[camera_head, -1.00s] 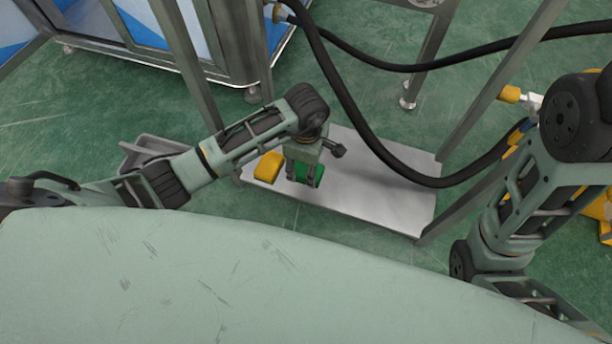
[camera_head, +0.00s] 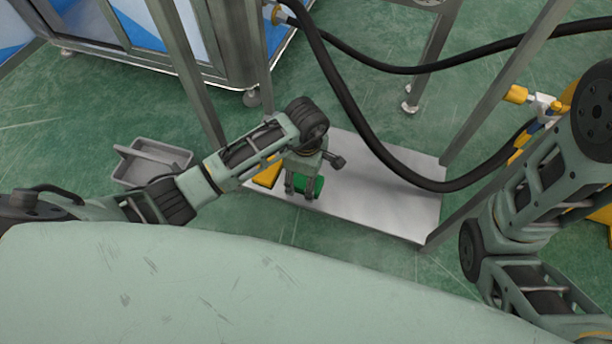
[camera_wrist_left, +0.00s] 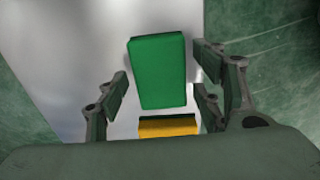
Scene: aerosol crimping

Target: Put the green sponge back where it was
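The green sponge (camera_head: 314,187) lies at the near edge of a grey metal plate (camera_head: 385,205), by my left gripper (camera_head: 304,184). In the left wrist view, the green sponge (camera_wrist_left: 158,70) shows upright in the picture, between and beyond the open fingers of my left gripper (camera_wrist_left: 160,90). A gap shows on both sides of the sponge, so the fingers do not grip it. A yellow sponge (camera_head: 266,176) lies on the plate left of the green one, and it also shows in the left wrist view (camera_wrist_left: 168,127).
A grey bin (camera_head: 160,152) stands on the green floor left of the plate. Metal posts (camera_head: 190,75) rise around the plate. A thick black hose (camera_head: 345,105) hangs over it. Yellow fittings (camera_head: 516,94) are at the right.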

